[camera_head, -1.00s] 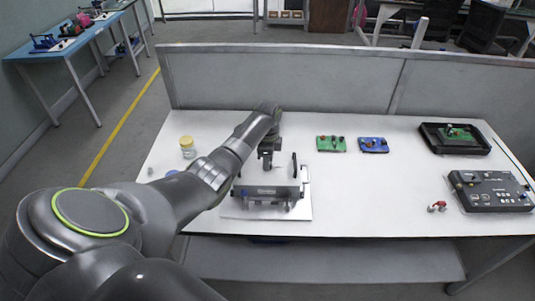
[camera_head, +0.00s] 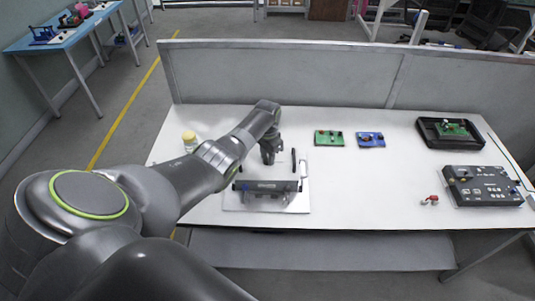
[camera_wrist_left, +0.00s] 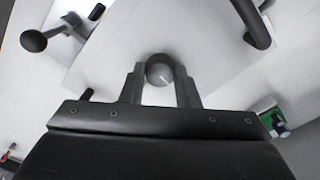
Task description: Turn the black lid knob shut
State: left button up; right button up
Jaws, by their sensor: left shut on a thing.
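A grey fixture with a dark front bar (camera_head: 267,186) sits on a white plate (camera_head: 303,203) at the table's front, left of centre. My left gripper (camera_head: 268,160) points down just behind the bar. In the left wrist view, its fingers (camera_wrist_left: 160,85) are shut on a round dark knob (camera_wrist_left: 158,68), which lies between the fingertips. The knob is hidden by the gripper in the head view. A black ball-ended lever (camera_wrist_left: 34,41) shows at the upper left of the wrist view. My right gripper is not in view.
A yellow-lidded jar (camera_head: 189,138) stands left of my arm. Green (camera_head: 329,138) and blue (camera_head: 370,140) boards lie behind and right of the fixture. A black tray (camera_head: 424,136) and a dark control box (camera_head: 483,187) stand at the right. The table's middle right is mostly clear.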

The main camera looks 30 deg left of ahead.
pick_arm(q)
jog(key=shift+n, duration=0.4)
jog(key=o, duration=1)
jog(key=shift+c, duration=0.2)
jog(key=shift+r, duration=0.45)
notch_tip(320, 180, up, 17)
jog(key=b, duration=0.1)
jog(key=shift+f, duration=0.2)
